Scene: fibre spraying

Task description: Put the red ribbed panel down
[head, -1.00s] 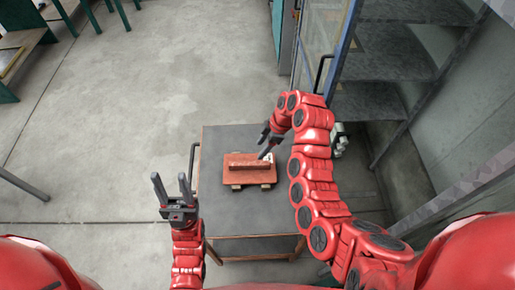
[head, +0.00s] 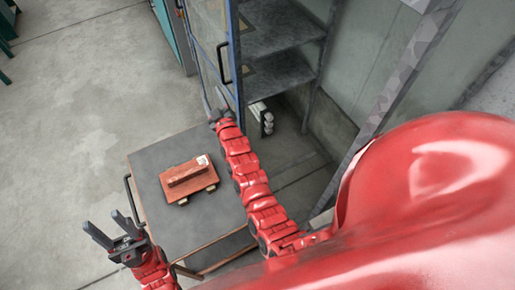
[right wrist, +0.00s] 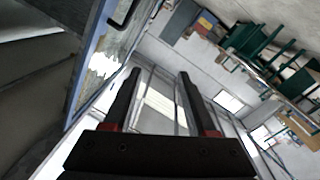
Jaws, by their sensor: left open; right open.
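The red ribbed panel (head: 187,180) lies flat on the dark top of a small cart (head: 215,215), with light strips showing under its edges and a raised bar along its top. No gripper touches it. My left gripper (head: 112,227) is open and empty, off the cart's left front corner. My right gripper (head: 212,103) is up beyond the cart, in front of the cabinet door. In the right wrist view its fingers (right wrist: 158,85) are apart with nothing between them.
An open glazed cabinet door (head: 212,45) with a blue frame stands close to my right gripper. Grey shelves (head: 275,70) are to its right. White items (head: 262,118) sit low beside the shelving. The cart has a handle (head: 133,200) on its left. Open floor lies left.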

